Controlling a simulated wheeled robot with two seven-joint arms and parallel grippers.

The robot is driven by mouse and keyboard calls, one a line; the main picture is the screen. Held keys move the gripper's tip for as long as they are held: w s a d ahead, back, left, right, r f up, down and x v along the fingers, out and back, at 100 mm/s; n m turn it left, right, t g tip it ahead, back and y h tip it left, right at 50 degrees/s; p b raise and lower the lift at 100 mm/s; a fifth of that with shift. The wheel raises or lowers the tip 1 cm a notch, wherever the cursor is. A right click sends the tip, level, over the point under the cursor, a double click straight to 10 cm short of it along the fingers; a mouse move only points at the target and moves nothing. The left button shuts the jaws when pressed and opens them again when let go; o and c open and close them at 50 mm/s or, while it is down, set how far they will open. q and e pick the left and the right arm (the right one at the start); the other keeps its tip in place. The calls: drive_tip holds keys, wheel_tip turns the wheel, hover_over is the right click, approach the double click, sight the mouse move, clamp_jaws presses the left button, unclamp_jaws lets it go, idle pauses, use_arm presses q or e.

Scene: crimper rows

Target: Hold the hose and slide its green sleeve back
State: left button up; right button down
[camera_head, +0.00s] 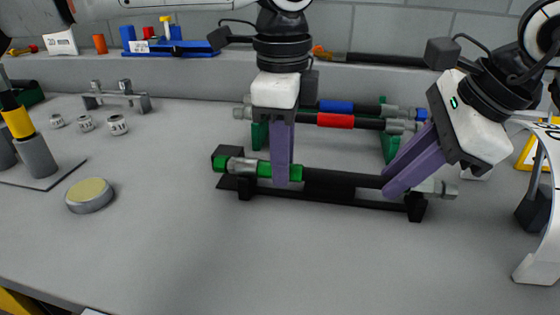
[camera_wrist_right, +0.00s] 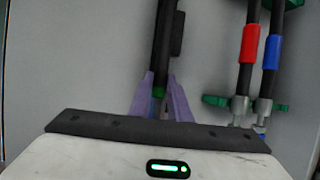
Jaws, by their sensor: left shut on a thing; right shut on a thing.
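The black hose (camera_head: 345,181) lies along a low black holder in the head view, with metal fittings at both ends. Its green sleeve (camera_head: 296,173) is near the left end, beside the left fitting (camera_head: 241,165). My left gripper (camera_head: 281,182) comes down from above with purple fingers shut on the green sleeve; green shows on both sides of them. My right gripper (camera_head: 393,189) is tilted and shut on the hose near its right end. The right wrist view shows its purple fingers (camera_wrist_right: 160,105) around the hose (camera_wrist_right: 161,45), with a bit of green between them.
Behind the holder (camera_head: 330,199), two hoses with a blue sleeve (camera_head: 336,106) and a red sleeve (camera_head: 336,121) rest on green supports. A round tin (camera_head: 90,196) and small labelled weights (camera_head: 118,125) are at left. The front of the table is clear.

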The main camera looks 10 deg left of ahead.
sight(321, 170)
use_arm(q)
drive_tip(key=shift+d, duration=0.9)
drive_tip(key=shift+w+d+r, duration=0.1)
drive_tip(key=shift+d, duration=2)
use_arm(e)
drive_tip(key=shift+s+a, duration=0.1)
use_arm(q)
drive_tip(key=o, duration=1)
drive_tip(key=shift+o, duration=0.2)
wheel_tip(321, 170, up, 12)
drive_tip(key=shift+s, duration=0.35)
use_arm(e)
drive_tip(key=c, duration=1.6)
unclamp_jaws()
